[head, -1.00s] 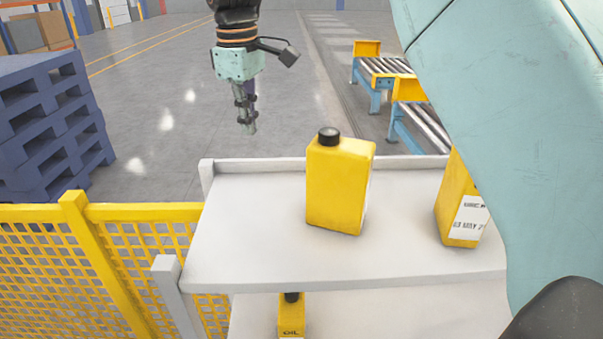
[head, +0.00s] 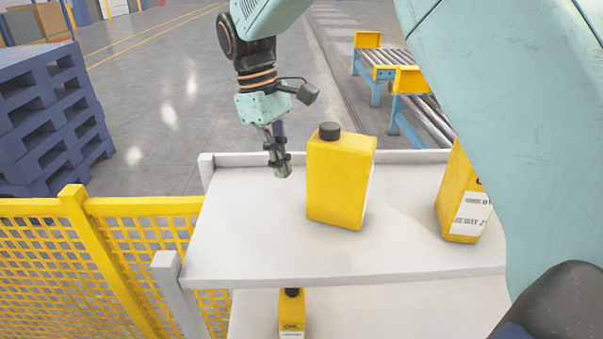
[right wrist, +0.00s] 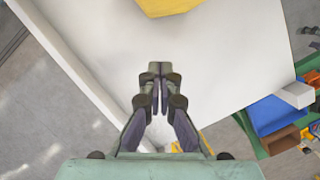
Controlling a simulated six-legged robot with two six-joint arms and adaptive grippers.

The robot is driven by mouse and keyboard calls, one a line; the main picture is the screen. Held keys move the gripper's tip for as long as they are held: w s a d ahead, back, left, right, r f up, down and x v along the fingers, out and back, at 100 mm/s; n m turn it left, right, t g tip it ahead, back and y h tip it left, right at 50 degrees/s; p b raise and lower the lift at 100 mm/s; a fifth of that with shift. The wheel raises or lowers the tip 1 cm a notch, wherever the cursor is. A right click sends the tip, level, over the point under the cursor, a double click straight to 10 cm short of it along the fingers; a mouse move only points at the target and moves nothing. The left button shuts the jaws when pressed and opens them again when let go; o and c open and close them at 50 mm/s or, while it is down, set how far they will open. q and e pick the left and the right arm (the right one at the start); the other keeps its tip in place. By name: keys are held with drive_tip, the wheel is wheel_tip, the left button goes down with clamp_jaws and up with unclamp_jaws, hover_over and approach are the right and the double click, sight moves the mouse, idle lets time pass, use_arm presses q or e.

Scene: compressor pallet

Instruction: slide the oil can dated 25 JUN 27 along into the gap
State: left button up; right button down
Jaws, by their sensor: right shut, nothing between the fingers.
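A yellow oil can (head: 336,185) with a black cap stands upright on the upper white shelf (head: 240,245); its label is turned away and unreadable. A second yellow oil can (head: 458,205) stands to its right, partly hidden by my arm; its label seems to read MAY. Bare shelf lies between them. I cannot read 25 JUN 27 on any can. My right gripper (head: 281,172) is shut and empty, left of the middle can and apart from it. In the right wrist view its fingertips (right wrist: 154,72) are together, with a yellow can (right wrist: 168,6) at the top edge. My left gripper is out of view.
Another oil can (head: 292,315) stands on the lower shelf. The upper shelf has a raised rim (head: 270,160) at the back. A yellow mesh fence (head: 130,250) and blue pallets (head: 50,110) are at left. Roller conveyors (head: 390,65) stand behind.

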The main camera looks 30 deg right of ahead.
drive_tip(key=shift+x, duration=0.95)
drive_tip(key=s, duration=0.1)
drive_tip(key=d, duration=0.1)
drive_tip(key=s+p, duration=0.1)
drive_tip(key=shift+s+d+r, duration=0.2)
drive_tip(key=shift+s+r, duration=0.1)
drive_tip(key=shift+s, duration=0.05)
drive_tip(key=shift+s+d, duration=0.3)
drive_tip(key=shift+s, duration=0.1)
drive_tip(key=shift+f, duration=0.15)
